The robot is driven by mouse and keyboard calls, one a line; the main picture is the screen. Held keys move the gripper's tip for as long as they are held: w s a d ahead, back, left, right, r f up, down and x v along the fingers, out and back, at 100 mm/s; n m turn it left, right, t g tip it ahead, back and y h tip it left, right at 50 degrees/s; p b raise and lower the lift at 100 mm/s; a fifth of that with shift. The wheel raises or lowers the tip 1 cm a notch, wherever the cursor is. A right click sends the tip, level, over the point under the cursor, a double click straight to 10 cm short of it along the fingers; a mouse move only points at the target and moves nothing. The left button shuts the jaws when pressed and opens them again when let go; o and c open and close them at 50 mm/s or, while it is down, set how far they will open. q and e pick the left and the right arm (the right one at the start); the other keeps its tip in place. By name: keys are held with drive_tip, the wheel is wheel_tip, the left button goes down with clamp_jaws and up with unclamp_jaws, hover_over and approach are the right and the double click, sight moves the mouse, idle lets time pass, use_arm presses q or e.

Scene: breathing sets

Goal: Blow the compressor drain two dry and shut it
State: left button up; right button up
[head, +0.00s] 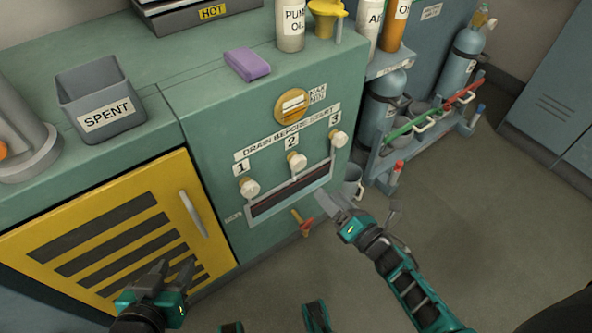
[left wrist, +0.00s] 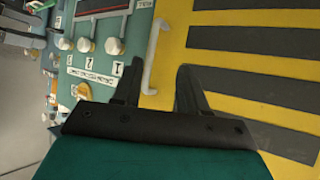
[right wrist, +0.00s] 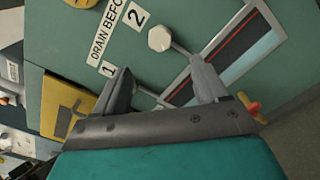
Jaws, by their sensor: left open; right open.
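Drain two is the middle white knob (head: 297,160) under the label "2" on the green compressor front (head: 225,130), between knob 1 (head: 250,187) and knob 3 (head: 338,139). A slot with a dark, red-lined strip (head: 290,190) lies below the knobs. My right gripper (head: 333,203) is open and empty, in front of the panel, below and right of knob two. In the right wrist view knob two (right wrist: 160,38) shows beyond the gap between the fingers (right wrist: 160,68), apart from them. My left gripper (head: 176,268) is open and empty before the yellow striped door (left wrist: 230,70).
A red-and-yellow fitting (head: 303,223) sticks out below the slot. A grey SPENT bin (head: 95,85), a purple block (head: 247,65) and a PUMP OIL bottle (head: 291,30) stand on top. A cylinder rack (head: 400,150) stands right. Floor at right is clear.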

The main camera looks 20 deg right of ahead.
sight(301, 165)
drive_tip(key=b+x, duration=0.2)
drive_tip(key=x, duration=0.8)
drive_tip(key=shift+w+a, duration=0.1)
drive_tip(key=shift+w, duration=0.3)
use_arm(q)
drive_tip(key=shift+d+f+b, duration=0.3)
drive_tip(key=shift+d+f, duration=0.2)
drive_tip(key=shift+f, duration=0.15)
use_arm(e)
drive_tip(key=shift+w+a, duration=0.2)
drive_tip(key=shift+w, duration=0.35)
drive_tip(key=shift+c, duration=0.4)
drive_tip(key=c, duration=1)
use_arm(q)
drive_tip(key=shift+w+a+h, duration=0.1)
drive_tip(key=shift+a+h, duration=0.05)
drive_tip(key=shift+h, duration=0.15)
